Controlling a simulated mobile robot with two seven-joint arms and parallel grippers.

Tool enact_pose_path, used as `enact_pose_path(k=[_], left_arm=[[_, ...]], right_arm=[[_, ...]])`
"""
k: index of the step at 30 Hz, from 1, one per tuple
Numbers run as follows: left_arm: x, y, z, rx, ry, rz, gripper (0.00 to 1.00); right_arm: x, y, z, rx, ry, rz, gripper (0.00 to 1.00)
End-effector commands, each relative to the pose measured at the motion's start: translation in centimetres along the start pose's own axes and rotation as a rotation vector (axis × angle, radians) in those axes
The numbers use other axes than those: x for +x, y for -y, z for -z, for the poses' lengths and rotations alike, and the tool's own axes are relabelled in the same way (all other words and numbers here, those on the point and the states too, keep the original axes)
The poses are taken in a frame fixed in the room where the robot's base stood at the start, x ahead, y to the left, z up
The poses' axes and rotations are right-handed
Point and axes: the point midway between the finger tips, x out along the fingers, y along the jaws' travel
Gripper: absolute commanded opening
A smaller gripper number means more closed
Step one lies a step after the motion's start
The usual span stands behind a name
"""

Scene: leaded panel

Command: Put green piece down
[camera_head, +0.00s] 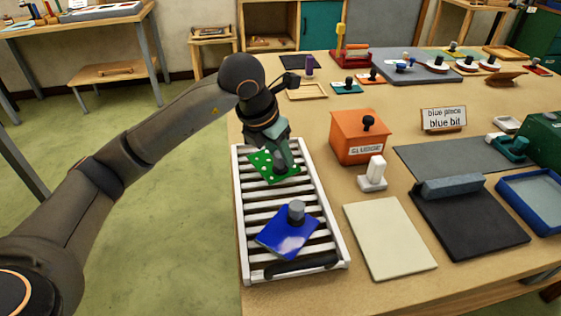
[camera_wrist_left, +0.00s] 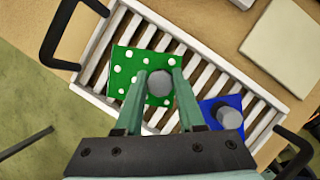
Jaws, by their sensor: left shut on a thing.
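The green piece (camera_head: 262,168) is a flat green square with white dots and a grey knob. It is at the far half of the white slatted rack (camera_head: 241,215), over the slats. It also shows in the left wrist view (camera_wrist_left: 125,62). My left gripper (camera_head: 281,168) points down and is shut on its knob, with one finger on each side (camera_wrist_left: 160,85). Whether the piece touches the slats I cannot tell. A blue piece (camera_head: 282,241) with a grey knob lies on the near half of the rack, apart from the green one. My right gripper is not in view.
An orange box (camera_head: 357,143) and a white stamp-like block (camera_head: 373,175) stand right of the rack. A cream board (camera_head: 390,240) and a black tray (camera_head: 470,228) lie nearer. Several slats between the two pieces are bare.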

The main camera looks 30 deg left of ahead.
Motion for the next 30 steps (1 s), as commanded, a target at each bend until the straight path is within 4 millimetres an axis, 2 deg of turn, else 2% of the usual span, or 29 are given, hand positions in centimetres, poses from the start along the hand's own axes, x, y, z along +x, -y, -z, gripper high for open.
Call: enact_pose_path(k=[1,4,14,15,22,30], left_arm=[[1.0,0.1,0.5,0.002,-0.004,0.002,0.0],[2.0,0.1,1.0,0.002,-0.002,0.002,0.0],[2.4,0.2,1.1,0.003,0.0,0.001,0.0],[2.4,0.2,1.1,0.003,-0.001,0.002,0.41],[2.3,0.2,1.1,0.002,-0.001,0.002,0.67],[2.2,0.2,1.0,0.003,-0.001,0.002,0.68]], right_arm=[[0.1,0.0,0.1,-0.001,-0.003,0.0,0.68],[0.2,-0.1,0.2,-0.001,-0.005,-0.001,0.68],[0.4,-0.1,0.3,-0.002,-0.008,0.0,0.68],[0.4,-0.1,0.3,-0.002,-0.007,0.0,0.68],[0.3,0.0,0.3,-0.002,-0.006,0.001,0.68],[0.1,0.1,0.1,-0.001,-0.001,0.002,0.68]])
